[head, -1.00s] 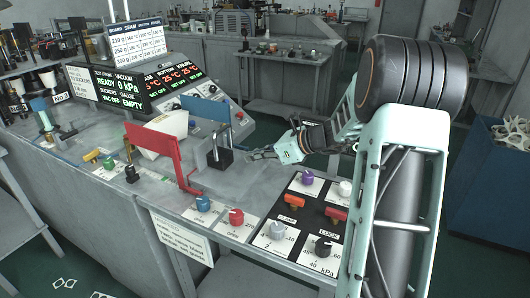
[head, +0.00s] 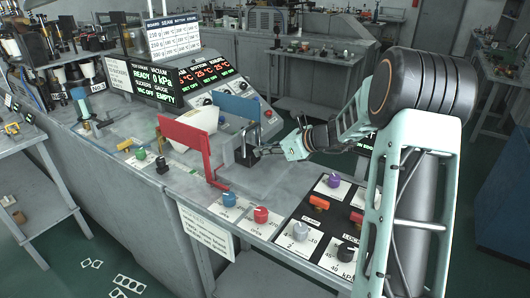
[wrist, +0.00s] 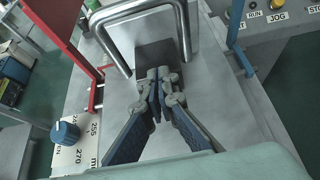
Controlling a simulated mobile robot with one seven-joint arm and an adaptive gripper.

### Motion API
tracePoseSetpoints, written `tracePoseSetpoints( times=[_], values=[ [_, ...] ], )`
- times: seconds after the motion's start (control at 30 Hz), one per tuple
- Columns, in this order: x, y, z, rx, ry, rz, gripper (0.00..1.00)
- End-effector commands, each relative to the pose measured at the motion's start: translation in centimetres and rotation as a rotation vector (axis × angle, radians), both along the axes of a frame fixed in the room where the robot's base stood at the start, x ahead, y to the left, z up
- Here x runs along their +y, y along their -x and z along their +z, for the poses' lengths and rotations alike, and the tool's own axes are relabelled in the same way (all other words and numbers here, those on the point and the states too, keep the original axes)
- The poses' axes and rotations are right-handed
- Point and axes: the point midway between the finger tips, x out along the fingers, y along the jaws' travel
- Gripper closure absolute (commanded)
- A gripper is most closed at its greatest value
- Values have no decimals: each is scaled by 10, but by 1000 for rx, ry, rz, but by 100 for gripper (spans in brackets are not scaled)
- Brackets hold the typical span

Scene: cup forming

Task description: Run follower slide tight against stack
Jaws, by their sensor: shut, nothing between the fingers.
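The follower slide appears to be the dark block with an upright metal loop handle (head: 245,157) on the grey bench, between a red panel and a blue panel. In the wrist view its dark block (wrist: 154,52) lies just beyond my fingertips, with the bent metal handle around a pale plate. My gripper (head: 262,151) is shut and empty, low over the bench, right beside the block. In the wrist view the fingertips (wrist: 158,78) meet at the block's near edge; contact cannot be told. A white stack-like piece (head: 197,121) is partly hidden behind the red panel.
The red panel (head: 186,136) stands left of the slide and the blue panel (head: 236,106) behind it. Blue (head: 229,199) and red (head: 261,214) knobs and a black control panel (head: 318,225) are on the near bench. Bare bench lies right of the slide.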

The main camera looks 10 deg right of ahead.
Motion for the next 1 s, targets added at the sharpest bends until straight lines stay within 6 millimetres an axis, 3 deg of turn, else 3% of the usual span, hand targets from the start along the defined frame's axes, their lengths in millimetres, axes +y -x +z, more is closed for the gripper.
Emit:
tracePoseSetpoints(
  times=[0.6,1.0],
  values=[
    [103,-100,3,-1,-1,4,100],
    [121,-120,0,-1,0,3,100]
  ],
)
